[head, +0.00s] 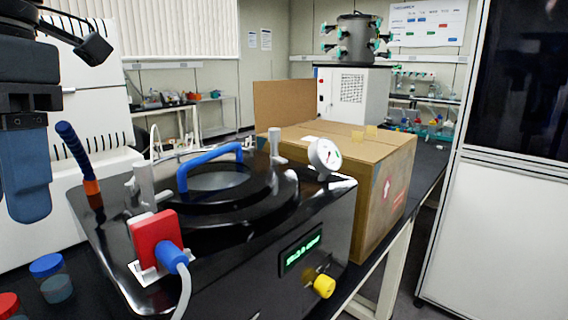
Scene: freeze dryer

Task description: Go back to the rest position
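My gripper (27,195) hangs at the far left edge of the head view, pointing down, with dark upper parts and a blue finger. Only one blue finger shows clearly, so I cannot tell whether it is open or shut. No held object shows at its tip. It appears apart from the black freeze dryer unit (240,262), which stands to its right. The unit has a round lid with a blue handle (210,158), a dial gauge (324,155), a red block with a blue plug (156,241), and a yellow knob (324,286).
Below my gripper are a blue-capped jar (56,285) and a red-capped jar (10,306). A cardboard box (385,185) stands behind the unit. A white device with a multi-port drum (352,92) is farther back. A white cabinet (500,220) bounds the right.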

